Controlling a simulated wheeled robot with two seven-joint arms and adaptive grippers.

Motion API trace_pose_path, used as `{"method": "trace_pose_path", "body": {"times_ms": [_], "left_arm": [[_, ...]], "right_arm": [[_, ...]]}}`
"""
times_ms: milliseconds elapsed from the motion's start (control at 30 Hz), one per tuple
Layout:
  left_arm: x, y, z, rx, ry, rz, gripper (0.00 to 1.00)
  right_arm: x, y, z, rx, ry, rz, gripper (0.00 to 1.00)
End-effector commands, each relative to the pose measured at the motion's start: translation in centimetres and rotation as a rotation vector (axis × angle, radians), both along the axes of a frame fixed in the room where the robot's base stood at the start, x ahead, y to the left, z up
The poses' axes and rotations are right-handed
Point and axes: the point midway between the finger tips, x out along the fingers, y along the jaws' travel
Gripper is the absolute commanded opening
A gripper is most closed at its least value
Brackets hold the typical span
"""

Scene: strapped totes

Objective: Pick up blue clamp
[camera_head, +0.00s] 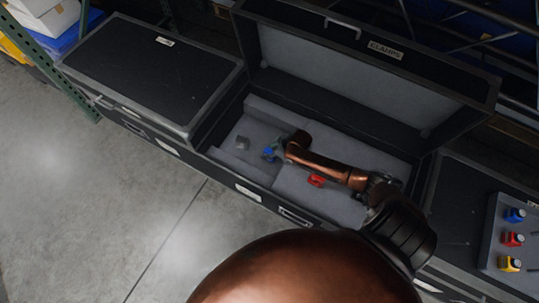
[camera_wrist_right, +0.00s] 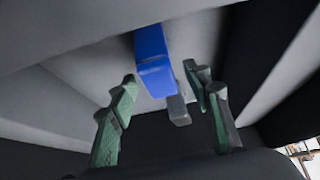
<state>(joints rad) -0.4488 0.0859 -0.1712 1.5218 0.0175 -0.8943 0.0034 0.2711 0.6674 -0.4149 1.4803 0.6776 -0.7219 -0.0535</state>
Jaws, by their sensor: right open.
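The blue clamp (camera_head: 268,154) lies in the grey-lined open case (camera_head: 248,190), left of its middle. My right gripper (camera_head: 277,149) is down in the case right at the clamp, and its arm link hides part of the area. In the right wrist view the blue clamp (camera_wrist_right: 154,62) stands between and beyond the two green fingertips (camera_wrist_right: 163,88), which are spread apart. I see no contact between the fingers and the clamp. A small grey piece (camera_wrist_right: 178,110) shows beside the clamp; I cannot tell if it belongs to it. My left gripper is not in view.
A red clamp (camera_head: 316,181) lies in the case below my forearm, and a grey block (camera_head: 242,143) lies left of the blue clamp. The raised lid (camera_head: 350,80) stands behind. A closed case (camera_head: 150,75) is at left. A tray at right holds blue, red and yellow items (camera_head: 513,239).

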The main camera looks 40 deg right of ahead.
Motion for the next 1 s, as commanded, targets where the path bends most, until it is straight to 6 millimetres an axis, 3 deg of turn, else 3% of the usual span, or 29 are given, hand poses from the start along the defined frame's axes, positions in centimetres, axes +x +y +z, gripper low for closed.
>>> {"method": "trace_pose_path", "body": {"times_ms": [333, 1000], "left_arm": [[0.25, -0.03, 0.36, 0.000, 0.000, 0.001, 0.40], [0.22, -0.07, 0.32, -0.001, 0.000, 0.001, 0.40]], "right_arm": [[0.19, 0.07, -0.12, 0.000, -0.001, 0.001, 0.44], [0.14, 0.03, -0.15, -0.001, -0.001, 0.000, 0.00]]}}
